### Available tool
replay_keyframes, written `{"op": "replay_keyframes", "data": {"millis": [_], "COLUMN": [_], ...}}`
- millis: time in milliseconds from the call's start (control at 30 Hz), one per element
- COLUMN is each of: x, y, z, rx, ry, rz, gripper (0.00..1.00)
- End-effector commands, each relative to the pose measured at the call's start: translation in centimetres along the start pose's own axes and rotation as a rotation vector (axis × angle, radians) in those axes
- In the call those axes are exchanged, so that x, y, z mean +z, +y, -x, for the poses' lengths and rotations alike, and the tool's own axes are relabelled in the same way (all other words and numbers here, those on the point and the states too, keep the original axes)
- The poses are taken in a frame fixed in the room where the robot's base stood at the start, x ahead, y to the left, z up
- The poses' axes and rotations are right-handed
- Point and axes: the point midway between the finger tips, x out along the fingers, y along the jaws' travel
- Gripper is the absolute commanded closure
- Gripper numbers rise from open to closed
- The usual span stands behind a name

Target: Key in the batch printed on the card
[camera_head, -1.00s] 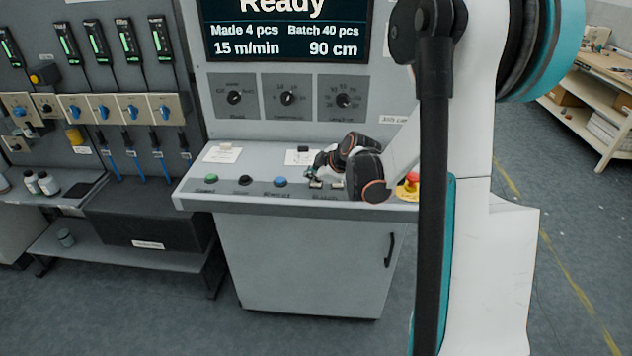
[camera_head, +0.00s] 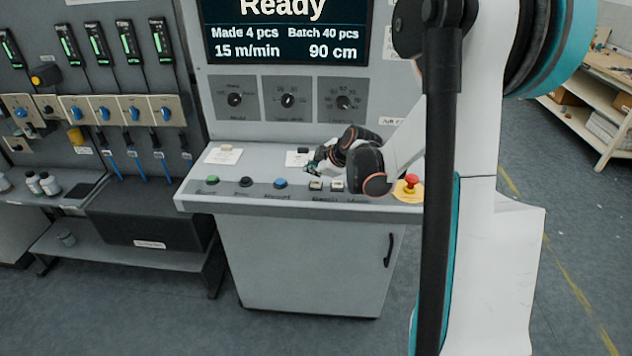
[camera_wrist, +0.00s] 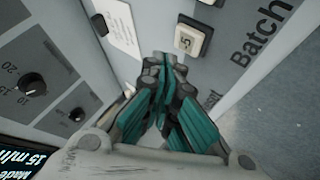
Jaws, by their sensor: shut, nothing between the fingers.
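The display (camera_head: 285,28) reads "Ready", "Made 4 pcs", "Batch 40 pcs", "15 m/min" and "90 cm". Two pale batch buttons (camera_head: 327,185) sit on the sloped desk. In the wrist view one button (camera_wrist: 187,41) shows a 5, beside the large word "Batch" (camera_wrist: 262,28); a second is cut off at the top edge. My gripper (camera_head: 312,166) is shut and empty, just behind the pale buttons. Its fingertips (camera_wrist: 165,62) look apart from the button. A white card (camera_head: 223,154) lies at the desk's left, and another (camera_head: 298,157) is partly behind my gripper; their print is unreadable.
Green (camera_head: 212,180), black (camera_head: 245,181) and blue (camera_head: 280,183) buttons line the desk's front left. A red emergency button (camera_head: 411,181) stands to the right, near my arm. Three dials (camera_head: 287,100) are on the panel above. Open floor lies in front.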

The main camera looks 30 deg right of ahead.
Motion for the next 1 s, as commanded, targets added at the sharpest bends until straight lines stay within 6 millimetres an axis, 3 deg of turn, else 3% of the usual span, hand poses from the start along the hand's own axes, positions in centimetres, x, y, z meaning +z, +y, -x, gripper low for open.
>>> {"op": "replay_keyframes", "data": {"millis": [400,1000], "x": [-2.0,-2.1], "y": [2.0,2.1], "z": [2.8,2.8], "rx": [0.000,0.000], "ry": [0.000,0.000], "rz": [0.000,0.000], "gripper": [1.00,1.00]}}
